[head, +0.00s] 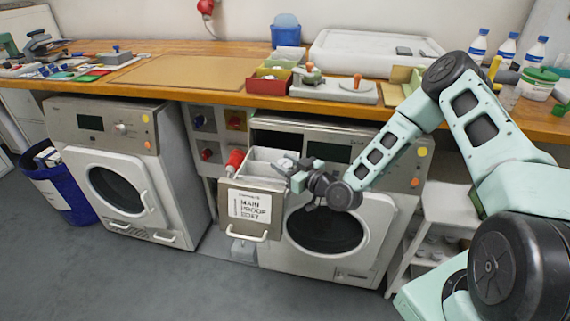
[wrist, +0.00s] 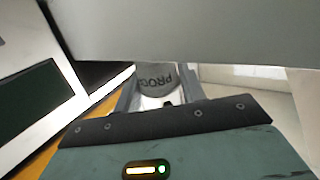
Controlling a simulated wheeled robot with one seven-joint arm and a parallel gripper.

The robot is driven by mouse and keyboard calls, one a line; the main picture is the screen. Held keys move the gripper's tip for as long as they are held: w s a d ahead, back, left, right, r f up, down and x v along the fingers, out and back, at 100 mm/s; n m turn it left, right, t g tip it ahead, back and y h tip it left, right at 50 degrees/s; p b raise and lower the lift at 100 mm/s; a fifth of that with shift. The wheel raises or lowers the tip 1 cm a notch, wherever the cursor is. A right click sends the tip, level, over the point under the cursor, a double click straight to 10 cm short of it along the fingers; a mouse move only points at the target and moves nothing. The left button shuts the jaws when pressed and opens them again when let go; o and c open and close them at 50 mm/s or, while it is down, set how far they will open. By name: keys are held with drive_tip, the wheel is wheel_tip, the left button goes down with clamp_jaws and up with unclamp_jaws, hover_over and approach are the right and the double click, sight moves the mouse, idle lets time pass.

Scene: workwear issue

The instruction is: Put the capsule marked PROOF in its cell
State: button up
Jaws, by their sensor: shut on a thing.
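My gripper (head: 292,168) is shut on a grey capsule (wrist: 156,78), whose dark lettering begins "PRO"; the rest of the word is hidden. The capsule sits between both fingers in the wrist view. An open drawer (head: 250,211) stands out between the two washing machines, its front label reading MAIN, PROOF, EDIT. My gripper is at the drawer's right side, near its top edge. I cannot tell whether the capsule is inside or above a cell. The cell floors are hidden by the drawer's walls.
Washing machines stand left (head: 118,190) and right (head: 325,225). The wooden counter (head: 180,75) runs above. A grey surface fills the top of the wrist view.

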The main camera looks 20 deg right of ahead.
drive_tip(key=shift+f+b, duration=0.55)
drive_tip(key=shift+f, duration=0.1)
drive_tip(key=o, duration=1)
drive_tip(key=shift+c, duration=0.2)
drive_tip(key=shift+r, duration=0.2)
drive_tip(key=shift+r+p, duration=0.3)
drive_tip(key=shift+p, duration=0.1)
drive_tip(key=v, duration=1.2)
drive_tip(key=shift+r+b, duration=0.2)
drive_tip(key=shift+b, duration=0.2)
